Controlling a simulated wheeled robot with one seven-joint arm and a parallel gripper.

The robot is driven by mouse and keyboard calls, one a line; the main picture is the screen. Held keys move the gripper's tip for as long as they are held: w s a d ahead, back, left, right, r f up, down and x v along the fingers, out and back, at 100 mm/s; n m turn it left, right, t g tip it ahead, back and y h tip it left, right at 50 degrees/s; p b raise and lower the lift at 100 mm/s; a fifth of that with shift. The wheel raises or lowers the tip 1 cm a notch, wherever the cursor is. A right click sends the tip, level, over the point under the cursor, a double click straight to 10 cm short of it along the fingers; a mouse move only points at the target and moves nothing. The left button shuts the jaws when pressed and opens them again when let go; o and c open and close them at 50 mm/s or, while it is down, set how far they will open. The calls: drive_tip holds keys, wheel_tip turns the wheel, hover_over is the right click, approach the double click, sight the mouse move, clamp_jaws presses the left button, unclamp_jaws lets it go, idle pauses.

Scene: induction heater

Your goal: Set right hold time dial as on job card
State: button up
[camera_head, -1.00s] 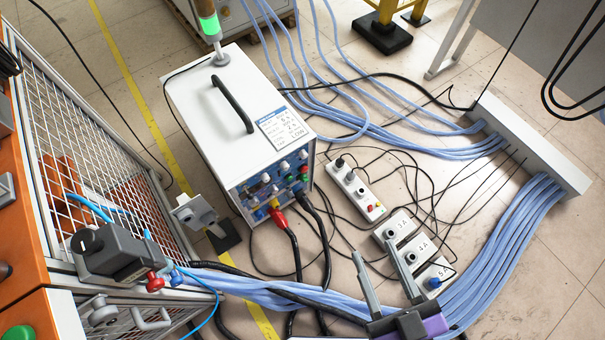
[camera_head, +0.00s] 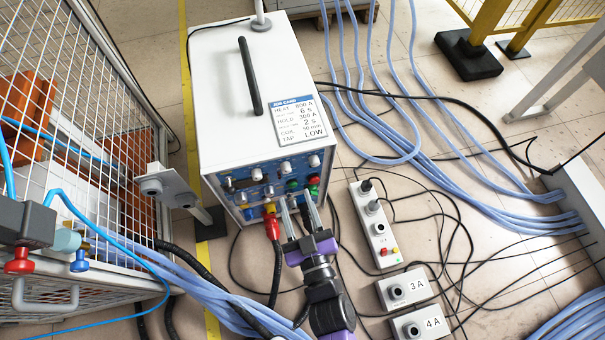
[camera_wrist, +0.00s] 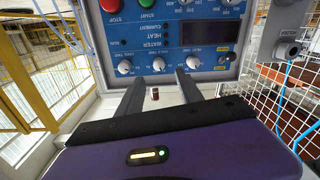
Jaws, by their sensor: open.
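The heater (camera_head: 222,95) is a white box with a blue front panel. The wrist view shows the panel upside down, with a row of white dials: a left one (camera_wrist: 124,67), a middle one (camera_wrist: 159,64) and a right one (camera_wrist: 193,62). Their small labels and settings are hard to read. My gripper (camera_head: 299,208) is open and empty in front of the panel's lower row. In the wrist view its fingers (camera_wrist: 159,77) point toward the middle dial, apparently short of it.
Red START/STOP-side button (camera_wrist: 110,5) and green button (camera_wrist: 147,3) sit on the panel. A red cable plug (camera_head: 271,222) is close left of my gripper. A socket strip (camera_head: 377,225) and cables lie on the floor to the right. A mesh cage (camera_head: 75,60) stands left.

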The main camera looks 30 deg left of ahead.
sight(287, 172)
drive_tip(key=shift+b+x, duration=0.95)
drive_tip(key=shift+x, duration=2.6)
drive_tip(key=shift+w+d, duration=0.1)
drive_tip(key=shift+w, duration=0.05)
clamp_jaws()
